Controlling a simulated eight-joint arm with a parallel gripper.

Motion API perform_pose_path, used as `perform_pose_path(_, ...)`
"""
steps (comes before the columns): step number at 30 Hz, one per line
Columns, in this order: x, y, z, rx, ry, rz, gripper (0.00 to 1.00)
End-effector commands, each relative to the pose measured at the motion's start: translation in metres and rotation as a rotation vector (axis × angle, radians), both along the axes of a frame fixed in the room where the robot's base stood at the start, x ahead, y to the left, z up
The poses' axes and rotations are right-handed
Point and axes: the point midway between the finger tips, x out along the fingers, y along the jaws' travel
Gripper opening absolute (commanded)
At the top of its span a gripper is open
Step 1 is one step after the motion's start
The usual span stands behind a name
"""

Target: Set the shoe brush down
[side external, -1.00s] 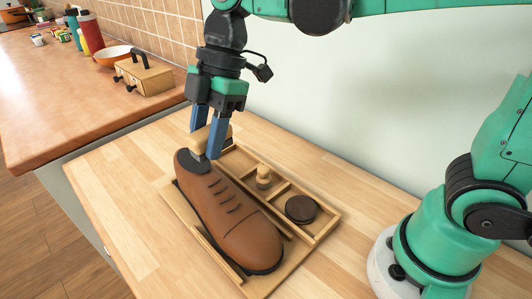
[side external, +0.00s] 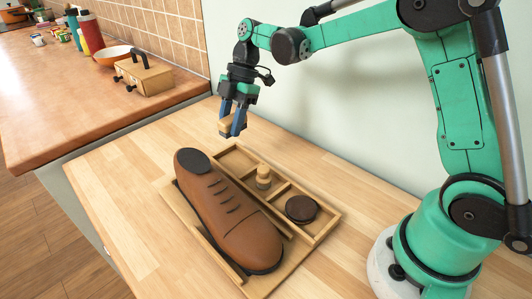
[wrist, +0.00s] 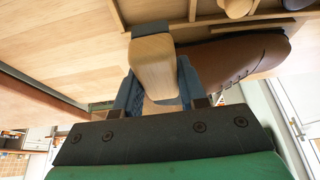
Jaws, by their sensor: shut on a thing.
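My gripper (side external: 233,122) is shut on the shoe brush (side external: 225,126), a light wooden block. It holds the brush in the air beyond the far left end of the wooden tray (side external: 299,233). In the wrist view the brush (wrist: 155,68) sits between the two blue fingers, its wooden side toward the camera; its bristles are not clear to see. The brown shoe (side external: 222,212) lies on the tray, apart from the brush. The tray's far left compartment (side external: 236,163) looks empty.
A small wooden-handled piece (side external: 263,177) and a dark round tin (side external: 301,209) sit in other tray compartments. The wall stands close behind. The bare tabletop (side external: 120,200) left of the tray is clear. A wooden box (side external: 146,77) stands on the neighbouring counter.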

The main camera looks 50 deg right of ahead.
Motion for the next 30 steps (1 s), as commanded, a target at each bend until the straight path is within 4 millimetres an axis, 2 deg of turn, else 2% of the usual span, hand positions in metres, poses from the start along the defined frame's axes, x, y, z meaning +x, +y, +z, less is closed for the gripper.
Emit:
perform_pose_path(3,0.0,0.0,-0.028,0.0,0.0,0.0,0.0)
perform_pose_path(11,0.0,0.0,-0.056,0.0,0.0,0.0,0.0)
perform_pose_path(16,0.0,0.0,-0.081,0.0,0.0,0.0,0.0)
perform_pose_path(29,0.0,0.0,-0.089,0.0,0.0,0.0,0.0)
perform_pose_path(30,0.0,0.0,-0.09,0.0,0.0,0.0,0.39)
